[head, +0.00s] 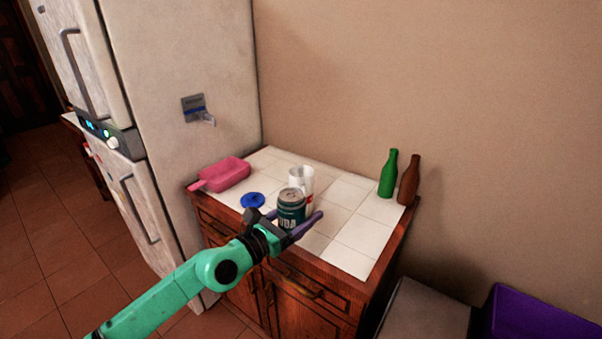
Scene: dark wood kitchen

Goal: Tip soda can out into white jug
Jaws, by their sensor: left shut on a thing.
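The soda can (290,208), dark green with a grey top and pale lettering, is upright above the front part of the tiled counter. My left gripper (296,228) is shut on the can, with a finger showing at its right side. The white jug (297,175) stands on the counter just behind the can. Its lower part is hidden by the can, and I cannot tell whether the two touch. My right gripper is not in view.
A pink scoop-like item (224,174) and a blue disc (253,200) lie on the left of the counter (351,262). Green (388,174) and brown (409,181) bottles stand at the back right. The front right tiles are clear. A fridge (185,100) stands left.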

